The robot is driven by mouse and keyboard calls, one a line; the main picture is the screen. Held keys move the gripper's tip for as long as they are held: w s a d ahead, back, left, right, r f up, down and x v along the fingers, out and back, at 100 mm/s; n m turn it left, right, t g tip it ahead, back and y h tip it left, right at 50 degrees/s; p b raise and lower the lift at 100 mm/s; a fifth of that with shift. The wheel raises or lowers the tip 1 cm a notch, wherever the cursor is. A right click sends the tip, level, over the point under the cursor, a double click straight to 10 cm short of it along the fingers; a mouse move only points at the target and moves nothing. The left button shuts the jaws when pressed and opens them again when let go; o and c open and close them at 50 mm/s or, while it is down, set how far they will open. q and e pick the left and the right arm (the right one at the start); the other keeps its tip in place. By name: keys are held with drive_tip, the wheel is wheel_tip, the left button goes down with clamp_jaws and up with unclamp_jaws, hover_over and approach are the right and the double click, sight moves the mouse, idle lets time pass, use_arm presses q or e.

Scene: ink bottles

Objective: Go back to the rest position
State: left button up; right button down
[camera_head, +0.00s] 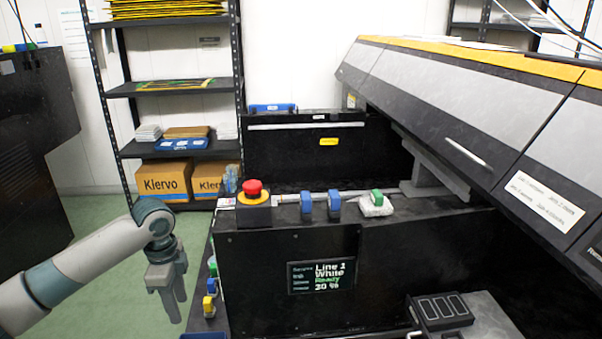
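My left arm comes in from the lower left. Its gripper (174,300) hangs pointing down over the green floor, left of the black machine (270,275). I see no object in it, but from this angle I cannot tell how far its fingers are apart. Blue and yellow items (209,300) sit on a low dark ledge to the right of the gripper, apart from it. Two blue round items (334,203) and a green-and-white item (376,203) stand on the machine's top. My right gripper is not in view.
A red emergency button (252,189) sits on the machine's near left corner. A screen (321,275) reads "Line 1 White Ready". A raised grey cover (450,100) overhangs the right side. Shelves with boxes (165,181) stand behind. Green floor (95,230) is open around my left arm.

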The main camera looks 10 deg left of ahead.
use_arm(q)
drive_tip(key=s+d+f+n+t+h, duration=0.3)
drive_tip(key=s+d+f+n, duration=0.2)
drive_tip(key=s+d+f, duration=1.3)
drive_tip(key=s+a+f+n+y, duration=0.1)
drive_tip(key=s+a+n+y, duration=0.3)
drive_tip(key=s+n, duration=0.8)
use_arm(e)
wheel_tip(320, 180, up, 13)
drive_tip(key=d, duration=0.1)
use_arm(q)
wheel_tip(320, 180, down, 25)
drive_tip(key=d+m+t+h+p, duration=0.2)
drive_tip(key=d+m+p, duration=0.1)
drive_tip(key=p, duration=0.6)
drive_tip(key=shift+s+m, duration=0.45)
drive_tip(key=shift+m, duration=0.05)
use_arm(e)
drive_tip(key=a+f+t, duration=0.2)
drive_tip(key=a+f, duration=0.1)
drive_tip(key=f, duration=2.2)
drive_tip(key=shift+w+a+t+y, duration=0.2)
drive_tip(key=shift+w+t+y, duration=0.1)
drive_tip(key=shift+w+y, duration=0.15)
